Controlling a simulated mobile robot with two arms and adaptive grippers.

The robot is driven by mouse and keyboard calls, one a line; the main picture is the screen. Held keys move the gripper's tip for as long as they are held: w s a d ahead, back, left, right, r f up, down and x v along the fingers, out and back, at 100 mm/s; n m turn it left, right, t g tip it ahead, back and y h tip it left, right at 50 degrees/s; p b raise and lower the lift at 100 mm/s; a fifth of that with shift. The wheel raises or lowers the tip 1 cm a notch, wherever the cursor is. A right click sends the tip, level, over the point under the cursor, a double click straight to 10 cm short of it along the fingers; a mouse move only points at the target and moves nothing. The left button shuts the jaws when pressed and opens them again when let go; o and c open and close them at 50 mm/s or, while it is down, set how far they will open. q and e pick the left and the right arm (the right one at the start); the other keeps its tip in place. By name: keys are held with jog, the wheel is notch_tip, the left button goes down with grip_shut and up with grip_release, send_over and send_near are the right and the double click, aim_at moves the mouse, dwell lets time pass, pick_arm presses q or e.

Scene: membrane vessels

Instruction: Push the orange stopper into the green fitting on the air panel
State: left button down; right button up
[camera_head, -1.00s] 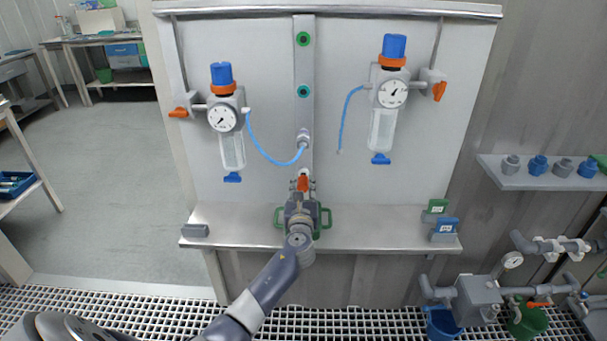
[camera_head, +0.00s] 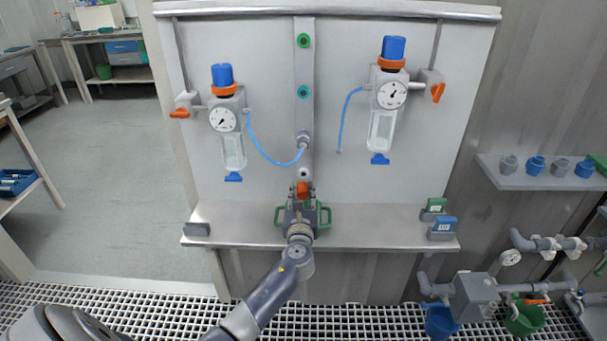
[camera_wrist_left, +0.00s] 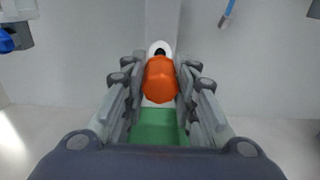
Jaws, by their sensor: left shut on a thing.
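The orange stopper (camera_head: 303,190) is held between the fingers of my left gripper (camera_head: 301,198), in front of the panel's lower middle. In the left wrist view the stopper (camera_wrist_left: 160,80) sits between the two fingers of the shut gripper (camera_wrist_left: 161,88). A white-rimmed port (camera_wrist_left: 159,47) with a dark hole shows just beyond it; contact cannot be told. On the panel's central strip, a green-ringed fitting (camera_head: 303,40) is at the top and a teal-green one (camera_head: 303,91) lies below it. Both are well above the gripper. My right gripper is out of view.
A green-handled tray (camera_head: 326,216) lies on the shelf (camera_head: 375,228) under my gripper. A blue hose (camera_head: 270,156) runs from the left regulator (camera_head: 226,120) to a grey connector (camera_head: 303,138). Another regulator (camera_head: 388,95) has a hanging hose. Green and blue blocks stand at the shelf's right.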

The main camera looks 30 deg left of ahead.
pick_arm(q)
jog(key=shift+s+d+f, duration=0.1)
jog(key=shift+s+d, duration=0.1)
jog(key=shift+s, duration=0.05)
jog(key=s+d+r+m+t+h, duration=0.1)
jog(key=s+d+r+m+h, duration=0.1)
jog(key=s+d, duration=0.5)
jog(key=s+d+r+m+t+h, duration=0.1)
jog(key=s+d+r+m+h, duration=0.1)
jog(key=s+d+h, duration=0.2)
jog(key=s+d+r+m+h, duration=0.2)
jog(key=s+d, duration=0.8)
jog(key=s, duration=0.7)
jog(key=shift+d+r+t+h, duration=0.15)
jog(key=shift+r+t+h, duration=0.2)
jog(key=shift+h, duration=0.45)
